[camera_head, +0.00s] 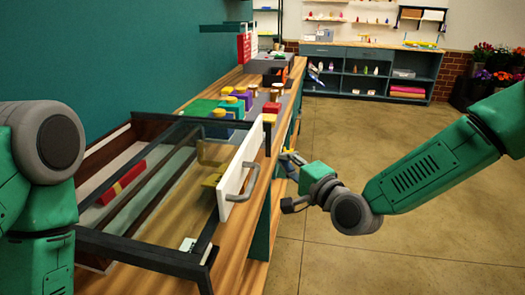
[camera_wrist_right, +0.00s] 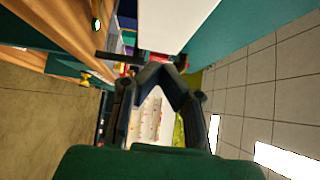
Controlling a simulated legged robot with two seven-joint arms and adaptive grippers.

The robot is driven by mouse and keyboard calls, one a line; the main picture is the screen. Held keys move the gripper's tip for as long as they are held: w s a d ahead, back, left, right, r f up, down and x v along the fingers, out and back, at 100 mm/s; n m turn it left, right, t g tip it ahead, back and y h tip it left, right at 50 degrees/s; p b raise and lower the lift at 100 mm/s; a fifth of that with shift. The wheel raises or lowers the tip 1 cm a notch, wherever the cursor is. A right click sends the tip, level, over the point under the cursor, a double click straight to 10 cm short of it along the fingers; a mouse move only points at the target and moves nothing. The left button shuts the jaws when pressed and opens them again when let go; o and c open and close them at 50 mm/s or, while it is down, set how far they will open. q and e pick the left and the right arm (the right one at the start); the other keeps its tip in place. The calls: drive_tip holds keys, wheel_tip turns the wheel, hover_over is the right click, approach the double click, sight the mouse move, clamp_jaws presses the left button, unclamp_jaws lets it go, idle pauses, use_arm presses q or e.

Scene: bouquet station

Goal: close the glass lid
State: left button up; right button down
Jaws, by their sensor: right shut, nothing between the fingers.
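The glass lid (camera_head: 150,190) has a dark frame and sits over a wooden case on the bench at left in the head view. A white panel (camera_head: 232,186) with a grey bar handle (camera_head: 246,184) stands along its right side. I cannot tell exactly how far the lid is raised. My right gripper (camera_head: 287,160) is shut and empty, to the right of the handle and apart from it. In the wrist view its fingers (camera_wrist_right: 163,76) come together below a white surface (camera_wrist_right: 175,22), likely the panel. My left arm shows at the left edge, but its gripper is out of view.
Colourful blocks and jars (camera_head: 235,103) stand on the bench behind the lid. A shelf unit (camera_head: 370,72) stands at the far wall. The floor (camera_head: 350,125) right of the bench is clear.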

sight(254, 148)
drive_tip(key=w+a, duration=0.2)
drive_tip(key=a, duration=0.1)
drive_tip(key=w+a+p, duration=0.1)
drive_tip(key=a, duration=0.1)
drive_tip(key=shift+w, duration=0.3)
drive_tip(key=shift+w+a, duration=0.1)
drive_tip(key=shift+a, duration=0.2)
drive_tip(key=shift+d, duration=0.1)
